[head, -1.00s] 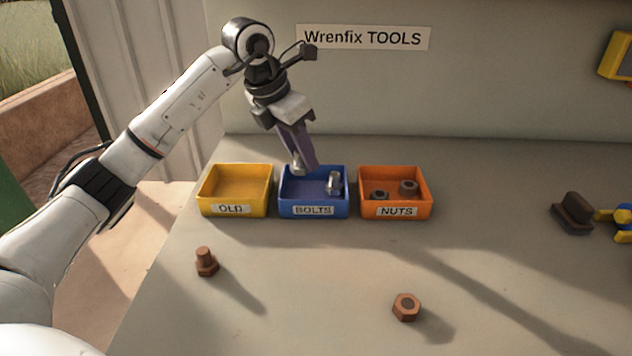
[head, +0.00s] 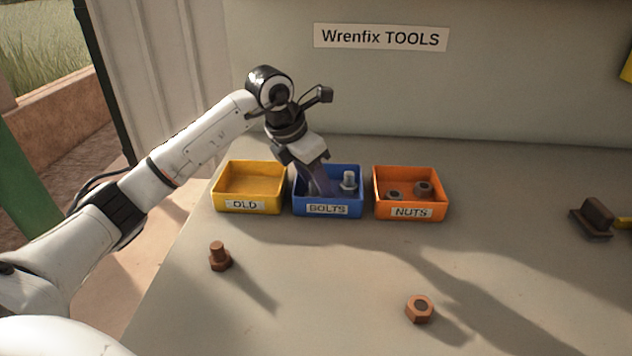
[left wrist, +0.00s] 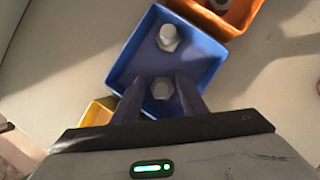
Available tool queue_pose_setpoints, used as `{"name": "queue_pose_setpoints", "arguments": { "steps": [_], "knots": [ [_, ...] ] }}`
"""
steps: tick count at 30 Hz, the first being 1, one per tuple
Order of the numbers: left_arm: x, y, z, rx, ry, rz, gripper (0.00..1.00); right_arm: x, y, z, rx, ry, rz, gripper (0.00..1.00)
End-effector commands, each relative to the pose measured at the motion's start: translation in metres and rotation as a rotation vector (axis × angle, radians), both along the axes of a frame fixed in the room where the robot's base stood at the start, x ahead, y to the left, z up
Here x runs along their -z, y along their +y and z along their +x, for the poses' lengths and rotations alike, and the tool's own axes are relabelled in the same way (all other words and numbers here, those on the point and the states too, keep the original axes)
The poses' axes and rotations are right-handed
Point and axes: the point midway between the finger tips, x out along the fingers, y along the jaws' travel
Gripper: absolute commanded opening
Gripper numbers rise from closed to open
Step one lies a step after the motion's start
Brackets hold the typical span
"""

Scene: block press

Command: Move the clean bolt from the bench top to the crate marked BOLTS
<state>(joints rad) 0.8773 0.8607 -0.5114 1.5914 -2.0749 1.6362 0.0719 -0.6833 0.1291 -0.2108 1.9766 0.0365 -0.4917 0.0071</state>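The crate marked BOLTS (head: 328,210) is blue and stands between the yellow and orange crates. My left gripper (head: 318,188) reaches down into its left part. Whether the bolt touches the crate floor I cannot tell. Another grey bolt (head: 348,180) stands upright in the right part of the same crate; it also shows in the left wrist view (left wrist: 168,38). My right gripper is not in view.
The yellow crate marked OLD (head: 248,205) is on the left, the orange crate marked NUTS (head: 411,212) on the right, holding nuts. A rusty bolt (head: 219,257) and a rusty nut (head: 420,309) lie on the bench top (head: 330,290). A dark block-like object (head: 594,217) is at right.

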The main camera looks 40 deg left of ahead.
Motion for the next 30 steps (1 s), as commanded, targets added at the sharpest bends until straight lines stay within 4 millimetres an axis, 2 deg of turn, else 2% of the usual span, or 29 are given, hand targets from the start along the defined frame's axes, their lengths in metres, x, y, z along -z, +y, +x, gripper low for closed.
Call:
{"name": "queue_pose_setpoints", "arguments": {
  "steps": [9,13,17,24,30],
  "knots": [
    [0.000,0.000,0.000,0.000,0.001,0.000,0.49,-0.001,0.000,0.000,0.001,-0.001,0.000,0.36],
    [-0.008,0.001,-0.001,0.000,0.000,0.001,0.49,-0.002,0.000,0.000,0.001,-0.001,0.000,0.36],
    [-0.027,0.004,-0.008,-0.001,-0.003,0.002,0.49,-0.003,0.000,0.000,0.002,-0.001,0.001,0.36],
    [-0.076,0.009,-0.027,-0.001,-0.003,0.001,0.49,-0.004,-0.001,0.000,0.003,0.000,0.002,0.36],
    [-0.104,0.013,-0.039,-0.001,-0.002,0.001,0.49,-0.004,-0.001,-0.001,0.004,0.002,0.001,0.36]
  ]
}}
